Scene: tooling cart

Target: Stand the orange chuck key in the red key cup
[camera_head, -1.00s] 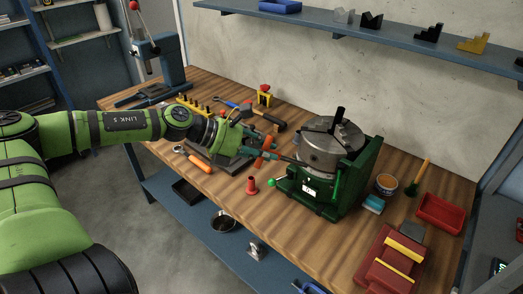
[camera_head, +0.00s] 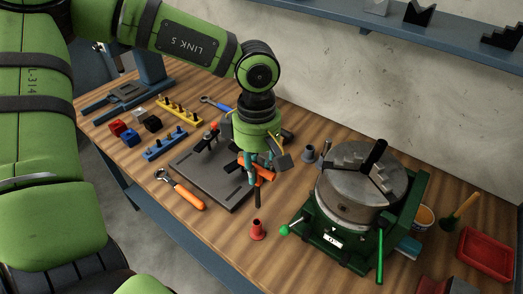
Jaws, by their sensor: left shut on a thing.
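The orange chuck key (camera_head: 264,173) is held in my left gripper (camera_head: 256,165), which points downward and is shut on its orange handle. The key's dark shank hangs roughly upright below the fingers. The red key cup (camera_head: 257,230) stands on the wooden bench just below the shank. In the picture the shank's lower end is a little above the cup's rim and appears apart from it; the exact depth between them is hard to tell. My right gripper is not in view.
The green-based chuck (camera_head: 362,190) stands right of the cup, with a green handle. A grey plate (camera_head: 214,177) lies behind my left gripper. An orange-handled wrench (camera_head: 188,197) lies left. A red tray (camera_head: 486,254) is at far right. Bench in front of the cup is clear.

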